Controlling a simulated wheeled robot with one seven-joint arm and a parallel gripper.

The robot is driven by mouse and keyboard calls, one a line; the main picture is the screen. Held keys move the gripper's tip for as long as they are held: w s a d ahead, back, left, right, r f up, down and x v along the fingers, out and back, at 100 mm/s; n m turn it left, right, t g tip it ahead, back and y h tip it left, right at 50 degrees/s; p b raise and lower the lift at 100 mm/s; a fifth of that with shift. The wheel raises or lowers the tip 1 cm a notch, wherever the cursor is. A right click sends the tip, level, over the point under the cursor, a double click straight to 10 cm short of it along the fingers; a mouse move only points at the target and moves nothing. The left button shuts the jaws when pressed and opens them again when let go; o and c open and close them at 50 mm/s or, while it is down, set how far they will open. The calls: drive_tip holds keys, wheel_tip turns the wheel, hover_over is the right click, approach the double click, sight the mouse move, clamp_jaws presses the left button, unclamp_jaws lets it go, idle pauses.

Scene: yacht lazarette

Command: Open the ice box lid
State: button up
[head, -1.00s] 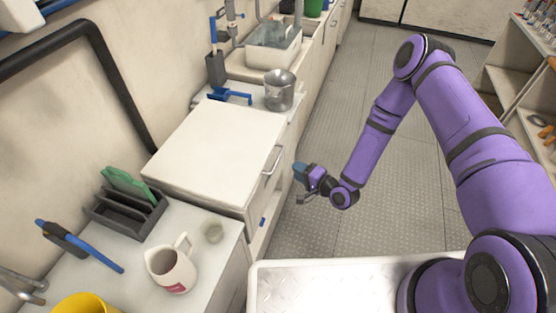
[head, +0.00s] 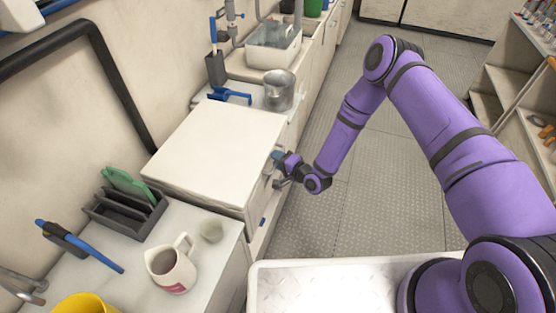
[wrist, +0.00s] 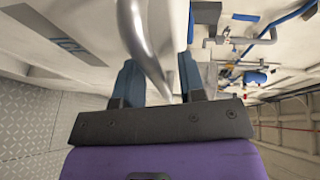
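The ice box (head: 205,200) is a white box set in the counter, with its flat lid (head: 222,145) lying shut. Its metal bar handle (wrist: 138,40) is on the front, aisle side; in the head view my gripper largely covers it. My gripper (head: 277,168) is at the handle. In the wrist view my gripper's blue fingertips (wrist: 158,75) are apart, with the curved bar running into the gap between them. I cannot tell whether either finger touches it.
A metal pot (head: 279,90) and a blue scoop (head: 230,96) stand beyond the lid. A white mug (head: 171,268) and a dark rack (head: 125,215) are on the near counter. The aisle floor (head: 375,195) is clear.

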clamp_jaws()
drive_tip(key=shift+r, duration=0.1)
